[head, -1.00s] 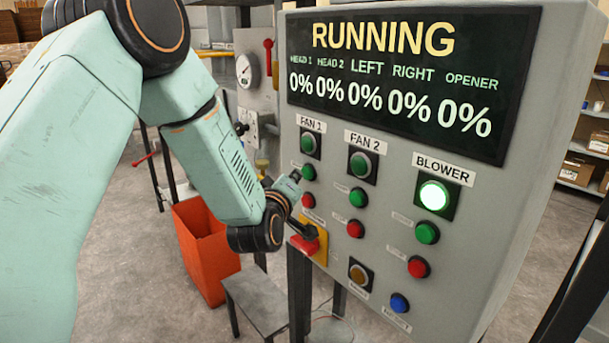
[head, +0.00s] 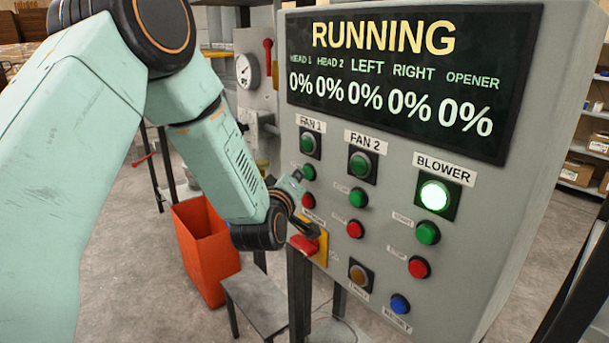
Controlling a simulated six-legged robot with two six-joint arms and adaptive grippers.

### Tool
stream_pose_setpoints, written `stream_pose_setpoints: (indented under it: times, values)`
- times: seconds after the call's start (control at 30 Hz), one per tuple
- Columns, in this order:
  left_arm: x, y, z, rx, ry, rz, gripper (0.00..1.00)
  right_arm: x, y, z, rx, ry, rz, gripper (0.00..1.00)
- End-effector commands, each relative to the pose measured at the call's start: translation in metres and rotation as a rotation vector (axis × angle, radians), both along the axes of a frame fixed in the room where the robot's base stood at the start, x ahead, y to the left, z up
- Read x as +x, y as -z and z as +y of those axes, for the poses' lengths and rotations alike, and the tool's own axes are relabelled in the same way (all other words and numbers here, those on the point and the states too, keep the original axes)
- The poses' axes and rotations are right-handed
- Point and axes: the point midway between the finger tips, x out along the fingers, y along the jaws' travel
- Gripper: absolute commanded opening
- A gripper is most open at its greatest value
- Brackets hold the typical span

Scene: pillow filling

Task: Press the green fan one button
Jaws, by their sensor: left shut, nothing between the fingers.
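The green fan one button (head: 309,173) is on the grey control panel (head: 385,190), in the left column. It sits below an unlit dark green lamp (head: 309,144) under the FAN 1 label, and above a red button (head: 308,201). My left gripper (head: 312,230) is shut and empty, with its dark fingers below the green button, in front of the yellow plate with the red emergency button. A part of my wrist reaches up close to the left of the green button. I cannot tell whether anything touches the panel. My right gripper is out of view.
The FAN 2 column (head: 359,197) and BLOWER column (head: 427,233) have similar buttons; the blower lamp glows green. The screen (head: 410,75) reads RUNNING with all values at 0%. An orange bin (head: 205,255) and a small grey table (head: 258,302) stand below left.

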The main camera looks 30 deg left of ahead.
Motion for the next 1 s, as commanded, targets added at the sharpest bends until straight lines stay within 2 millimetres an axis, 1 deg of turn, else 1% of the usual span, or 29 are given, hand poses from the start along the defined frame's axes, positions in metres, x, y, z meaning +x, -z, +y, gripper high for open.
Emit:
stream_pose_setpoints:
  times: [0.67, 0.83, 1.0]
  values:
    - [0.004, 0.0, -0.002, 0.0, 0.001, 0.0, 0.0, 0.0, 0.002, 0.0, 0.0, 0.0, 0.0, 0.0]
    - [0.001, 0.0, 0.0, 0.0, 0.0, 0.0, 0.0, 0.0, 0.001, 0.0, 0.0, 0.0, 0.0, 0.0]
    - [-0.006, 0.001, 0.004, -0.001, -0.001, 0.001, 0.0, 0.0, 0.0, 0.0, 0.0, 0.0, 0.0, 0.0]
